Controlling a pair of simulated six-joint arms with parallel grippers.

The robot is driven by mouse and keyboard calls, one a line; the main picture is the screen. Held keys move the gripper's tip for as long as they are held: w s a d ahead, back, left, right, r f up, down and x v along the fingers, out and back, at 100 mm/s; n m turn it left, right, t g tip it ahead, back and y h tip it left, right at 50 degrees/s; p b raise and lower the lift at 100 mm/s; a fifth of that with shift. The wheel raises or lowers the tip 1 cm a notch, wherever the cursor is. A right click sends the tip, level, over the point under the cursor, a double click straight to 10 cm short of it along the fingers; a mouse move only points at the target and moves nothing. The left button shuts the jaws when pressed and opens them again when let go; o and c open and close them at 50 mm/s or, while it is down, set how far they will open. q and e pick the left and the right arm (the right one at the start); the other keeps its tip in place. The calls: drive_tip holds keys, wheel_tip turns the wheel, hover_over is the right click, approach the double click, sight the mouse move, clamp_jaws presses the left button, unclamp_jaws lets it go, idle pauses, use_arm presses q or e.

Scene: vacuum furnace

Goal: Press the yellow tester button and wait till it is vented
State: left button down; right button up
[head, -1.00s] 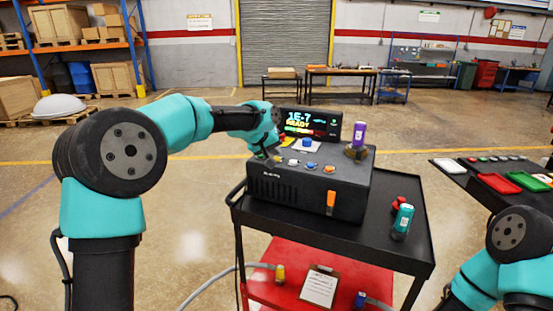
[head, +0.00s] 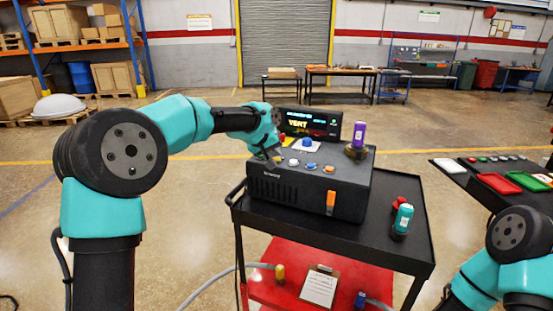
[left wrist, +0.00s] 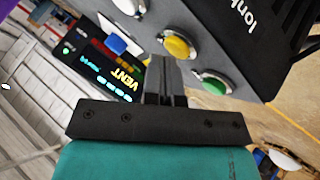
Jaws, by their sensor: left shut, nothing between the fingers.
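The tester (head: 300,190) is a dark box on a black cart, with a row of coloured buttons on its sloped face. Its screen (head: 312,124) reads VENT in yellow; the same screen (left wrist: 108,68) shows in the left wrist view. The yellow button (left wrist: 178,46) sits between a white button (left wrist: 130,6) and a green button (left wrist: 213,82). My left gripper (left wrist: 160,66) is shut and empty, its tips right beside the yellow button; I cannot tell whether they touch. In the head view, my left gripper (head: 272,156) covers the left end of the button row.
A teal bottle (head: 402,220) and a red object (head: 398,203) are on the cart's top (head: 412,195). A side table with red and green trays (head: 528,181) is at the right. Only part of my right arm shows.

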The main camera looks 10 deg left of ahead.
use_arm(q)
drive_tip(key=shift+r, duration=0.7)
drive_tip(key=shift+r, duration=2.5)
